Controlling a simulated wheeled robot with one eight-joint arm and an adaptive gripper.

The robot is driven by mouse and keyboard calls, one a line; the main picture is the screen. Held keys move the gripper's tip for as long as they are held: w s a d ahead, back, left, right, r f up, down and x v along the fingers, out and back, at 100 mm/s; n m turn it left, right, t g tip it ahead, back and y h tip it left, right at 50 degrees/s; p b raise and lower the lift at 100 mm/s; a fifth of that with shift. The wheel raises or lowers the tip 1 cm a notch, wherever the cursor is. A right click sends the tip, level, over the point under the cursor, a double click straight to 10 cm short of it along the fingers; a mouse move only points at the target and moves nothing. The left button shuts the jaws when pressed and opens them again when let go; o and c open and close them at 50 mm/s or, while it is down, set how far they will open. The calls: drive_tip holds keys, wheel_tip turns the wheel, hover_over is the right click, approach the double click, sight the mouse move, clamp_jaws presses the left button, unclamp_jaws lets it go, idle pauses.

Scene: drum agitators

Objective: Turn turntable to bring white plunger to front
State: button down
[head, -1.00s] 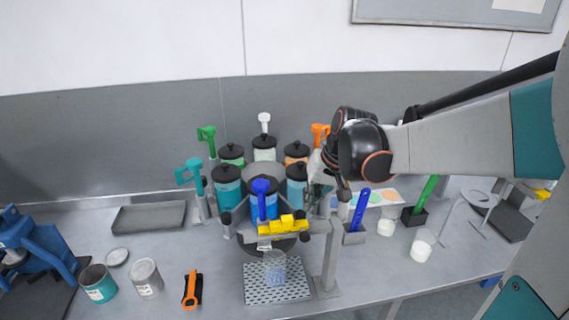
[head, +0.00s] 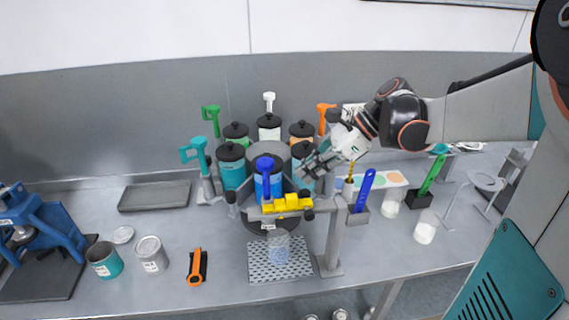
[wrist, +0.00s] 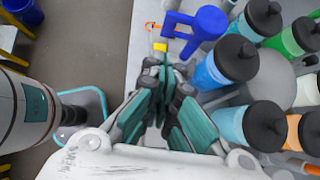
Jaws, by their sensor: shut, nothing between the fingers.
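The turntable (head: 268,225) carries a ring of dark-lidded canisters with coloured plungers. The white plunger (head: 269,102) stands at the back, above a pale canister (head: 268,127). The blue plunger (head: 265,172) is at the front, the teal plunger (head: 197,153) at the left, the green plunger (head: 211,120) at back left and the orange plunger (head: 325,116) at back right. My gripper (head: 306,173) is shut and empty at the turntable's right side, close to the right-hand blue canister. Contact cannot be told. In the wrist view my gripper (wrist: 160,84) points toward the blue handle (wrist: 194,28).
A yellow piece (head: 287,203) on a grey stand (head: 330,240) sits at the turntable's front right. A perforated plate (head: 281,260) lies in front. Scoops in holders and white cups (head: 424,233) stand at right. A tray (head: 154,197) lies at left.

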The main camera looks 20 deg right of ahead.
drive_tip(key=x, duration=0.8)
drive_tip(key=shift+b, duration=0.35)
drive_tip(key=shift+a, duration=0.1)
